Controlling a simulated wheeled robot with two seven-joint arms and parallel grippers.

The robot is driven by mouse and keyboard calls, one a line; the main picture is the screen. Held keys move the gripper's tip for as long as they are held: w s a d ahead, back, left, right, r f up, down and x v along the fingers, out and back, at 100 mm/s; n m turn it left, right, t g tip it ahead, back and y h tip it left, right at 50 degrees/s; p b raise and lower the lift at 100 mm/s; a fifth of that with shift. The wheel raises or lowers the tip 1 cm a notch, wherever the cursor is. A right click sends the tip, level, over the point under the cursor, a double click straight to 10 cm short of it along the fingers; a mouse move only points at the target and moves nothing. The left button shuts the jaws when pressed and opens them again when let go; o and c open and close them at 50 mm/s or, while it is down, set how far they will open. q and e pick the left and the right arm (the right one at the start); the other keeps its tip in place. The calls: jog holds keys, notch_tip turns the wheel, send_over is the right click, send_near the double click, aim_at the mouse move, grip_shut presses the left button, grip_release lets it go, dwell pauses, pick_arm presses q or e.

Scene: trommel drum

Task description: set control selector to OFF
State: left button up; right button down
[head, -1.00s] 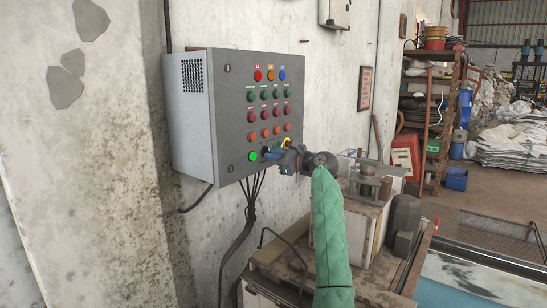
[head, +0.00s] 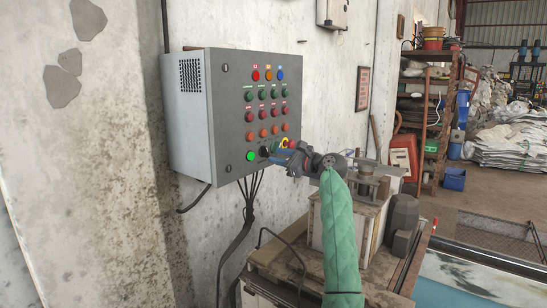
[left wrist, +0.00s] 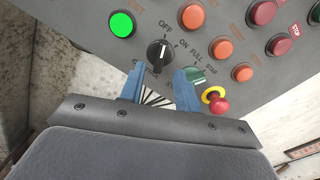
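The control selector (left wrist: 158,52) is a black round knob with a white mark, on the grey panel between OFF and ON labels. In the left wrist view its white mark points up, roughly at OFF. It also shows in the head view (head: 264,152), low on the panel. My left gripper (left wrist: 160,78) is open, its blue fingers apart and empty, just short of the knob and lined up with it. In the head view my left gripper (head: 282,160) stands a little right of the selector, off the panel face. My right gripper is not in view.
A lit green lamp (left wrist: 122,24) sits beside the selector. A red emergency stop (left wrist: 217,104) with a yellow ring and a green control (left wrist: 195,75) are close to the right finger. Cables hang below the control box (head: 187,120). A wooden bench (head: 262,272) stands below.

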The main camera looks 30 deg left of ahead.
pick_arm(q)
jog(key=d, duration=0.4)
jog(key=shift+s+d, duration=0.15)
jog(key=shift+d, duration=0.05)
